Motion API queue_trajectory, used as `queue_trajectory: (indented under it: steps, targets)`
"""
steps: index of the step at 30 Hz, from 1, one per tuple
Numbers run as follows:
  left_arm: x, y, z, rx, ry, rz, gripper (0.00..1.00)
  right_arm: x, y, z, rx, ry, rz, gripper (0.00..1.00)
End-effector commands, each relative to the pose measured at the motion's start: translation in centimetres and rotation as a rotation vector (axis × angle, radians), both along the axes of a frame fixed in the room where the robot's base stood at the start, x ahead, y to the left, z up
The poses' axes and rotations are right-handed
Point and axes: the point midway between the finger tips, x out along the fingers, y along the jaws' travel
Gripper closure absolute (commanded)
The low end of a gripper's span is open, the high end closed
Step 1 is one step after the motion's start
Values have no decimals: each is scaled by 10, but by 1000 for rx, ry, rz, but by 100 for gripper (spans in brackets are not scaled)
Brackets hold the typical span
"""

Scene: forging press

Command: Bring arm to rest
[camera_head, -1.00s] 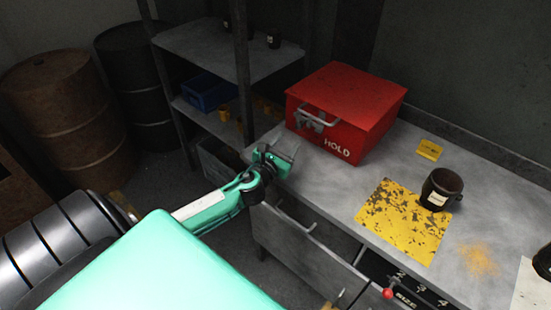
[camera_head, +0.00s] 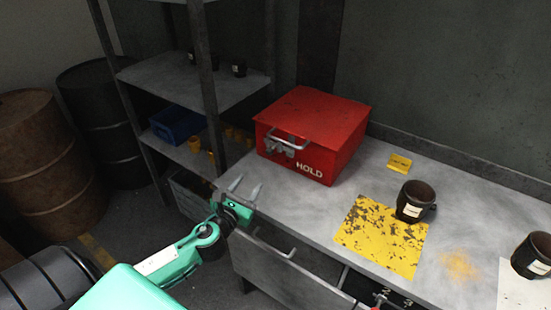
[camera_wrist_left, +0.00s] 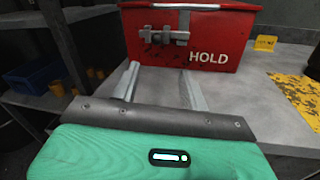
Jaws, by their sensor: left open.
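My left arm comes in from the lower left in the head view. My left gripper (camera_head: 245,188) is open and empty at the left front corner of the grey workbench (camera_head: 300,203). Its two fingers point towards the red HOLD box (camera_head: 313,135), apart from it as far as I can tell. In the left wrist view the open fingers (camera_wrist_left: 160,85) stand in front of the red box's latch (camera_wrist_left: 165,36), with only the bench top between them. My right gripper is not in view.
A dark mug (camera_head: 415,201) stands at the edge of a worn yellow patch (camera_head: 375,245). Another mug (camera_head: 532,255) is at the far right. A metal shelf (camera_head: 190,78) with a blue bin (camera_head: 177,124) and rusty barrels (camera_head: 45,165) stand left.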

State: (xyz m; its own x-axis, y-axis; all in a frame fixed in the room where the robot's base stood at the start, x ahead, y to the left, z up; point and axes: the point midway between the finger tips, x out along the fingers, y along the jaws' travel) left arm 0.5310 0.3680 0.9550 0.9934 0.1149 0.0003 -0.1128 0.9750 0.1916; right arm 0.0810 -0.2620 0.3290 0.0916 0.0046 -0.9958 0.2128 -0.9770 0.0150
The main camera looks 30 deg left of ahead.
Motion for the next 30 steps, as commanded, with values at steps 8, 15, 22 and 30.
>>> queue_trajectory:
  steps: [8, 15, 22, 30]
  targets:
    - [-4, -1, -3, -80, 7, 21, 55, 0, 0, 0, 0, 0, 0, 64]
    - [-43, -6, -35, -746, 48, 250, 55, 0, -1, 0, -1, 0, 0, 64]
    - [-104, -30, -81, -1508, 62, 631, 55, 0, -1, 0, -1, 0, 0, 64]
    - [-182, -80, -114, -2165, 3, 1192, 55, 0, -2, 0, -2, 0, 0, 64]
